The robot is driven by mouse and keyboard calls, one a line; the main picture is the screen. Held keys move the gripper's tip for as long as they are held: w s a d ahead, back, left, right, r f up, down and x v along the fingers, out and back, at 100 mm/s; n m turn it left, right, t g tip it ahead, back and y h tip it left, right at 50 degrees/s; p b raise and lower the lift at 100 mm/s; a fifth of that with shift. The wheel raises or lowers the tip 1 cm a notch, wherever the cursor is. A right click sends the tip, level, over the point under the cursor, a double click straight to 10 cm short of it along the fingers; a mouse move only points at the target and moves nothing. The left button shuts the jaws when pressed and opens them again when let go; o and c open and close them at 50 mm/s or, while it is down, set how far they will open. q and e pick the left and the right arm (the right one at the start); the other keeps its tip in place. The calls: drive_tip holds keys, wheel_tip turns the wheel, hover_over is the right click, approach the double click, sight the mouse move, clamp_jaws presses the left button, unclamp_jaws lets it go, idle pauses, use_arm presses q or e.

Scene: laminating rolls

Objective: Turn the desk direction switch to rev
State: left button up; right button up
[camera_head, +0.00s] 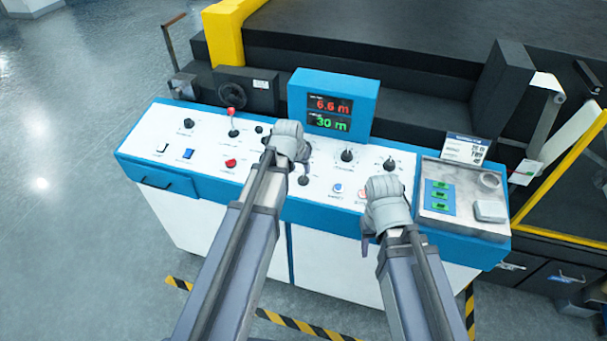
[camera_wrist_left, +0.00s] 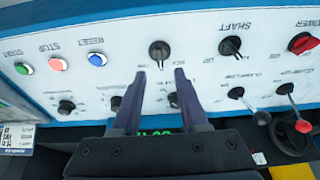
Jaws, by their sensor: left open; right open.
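A black rotary knob (camera_wrist_left: 158,52), which I take for the direction switch, sits on the white desk panel between the reset button and the shaft knob. Its own label is hidden or too small to read, so its setting cannot be told. In the head view the knob (camera_head: 304,180) shows just in front of my left gripper (camera_head: 299,167). In the left wrist view my left gripper (camera_wrist_left: 160,74) is open, its two fingers spread just short of the knob and on either side of its line. My right gripper (camera_head: 368,242) is open and empty near the desk's front edge, right of the knob.
The reset button (camera_wrist_left: 97,60) and shaft knob (camera_wrist_left: 230,46) flank the knob. Stop (camera_wrist_left: 57,63) and start (camera_wrist_left: 23,67) buttons lie beyond reset. A blue display box (camera_head: 334,100) rises behind. A metal tray (camera_head: 460,222) is at right.

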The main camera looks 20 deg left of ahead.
sight(303, 177)
use_arm(q)
drive_tip(key=b+x, duration=0.6)
drive_tip(key=x, duration=0.1)
drive_tip(key=shift+w+f+b, duration=0.15)
drive_tip(key=shift+f+b, duration=0.15)
drive_tip(key=shift+f, duration=0.05)
drive_tip(key=shift+r, duration=0.1)
drive_tip(key=shift+c, duration=0.3)
clamp_jaws()
